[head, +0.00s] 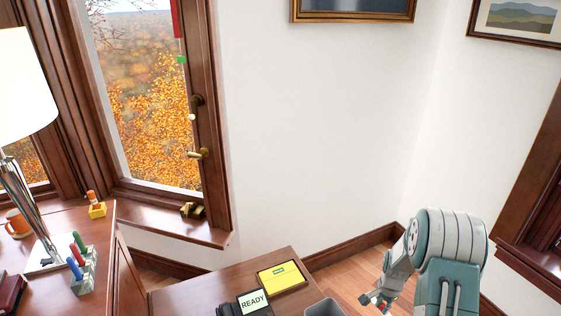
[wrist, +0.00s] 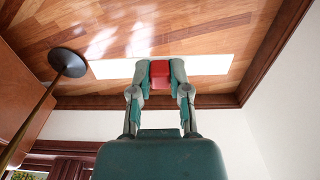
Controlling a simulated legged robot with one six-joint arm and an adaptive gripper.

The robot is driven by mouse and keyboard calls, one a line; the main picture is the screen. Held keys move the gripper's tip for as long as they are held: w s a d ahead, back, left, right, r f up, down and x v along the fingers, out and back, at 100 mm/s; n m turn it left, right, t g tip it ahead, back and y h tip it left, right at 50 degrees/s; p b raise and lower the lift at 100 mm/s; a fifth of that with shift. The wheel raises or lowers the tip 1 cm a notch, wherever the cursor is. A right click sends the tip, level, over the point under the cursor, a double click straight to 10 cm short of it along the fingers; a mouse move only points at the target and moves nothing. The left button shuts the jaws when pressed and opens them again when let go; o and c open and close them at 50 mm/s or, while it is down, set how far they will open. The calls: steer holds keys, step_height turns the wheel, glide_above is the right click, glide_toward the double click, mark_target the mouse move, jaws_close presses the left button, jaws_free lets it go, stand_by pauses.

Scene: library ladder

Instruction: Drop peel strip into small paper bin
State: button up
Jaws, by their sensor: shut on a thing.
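My gripper (wrist: 160,76) is shut on a small red block-like piece (wrist: 160,70) held between its two fingertips. A long flat white strip (wrist: 208,65) runs crosswise behind the fingertips in the wrist view; I cannot tell for certain whether it is joined to the red piece. In the head view my gripper (head: 374,299) is low at the right, above the wooden floor, with a bit of red at its tips. A small grey bin (head: 323,308) shows at the bottom edge, left of the gripper and mostly cut off.
A desk (head: 180,292) carries a yellow box (head: 281,277) and a READY sign (head: 253,301). A left table holds a lamp (head: 22,90), a mug and colored pens. The wrist view shows a dark round base (wrist: 68,62) with a brass pole. White walls enclose the corner.

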steer(key=a+r+n, duration=0.5)
steer(key=a+n, duration=0.1)
steer(key=a, duration=0.2)
steer(key=a+r+n, duration=0.5)
steer(key=a+n, duration=0.1)
steer(key=a, duration=0.2)
steer(key=shift+w+a+n, duration=0.15)
steer(key=shift+w+n, duration=0.15)
steer(key=shift+a, duration=0.15)
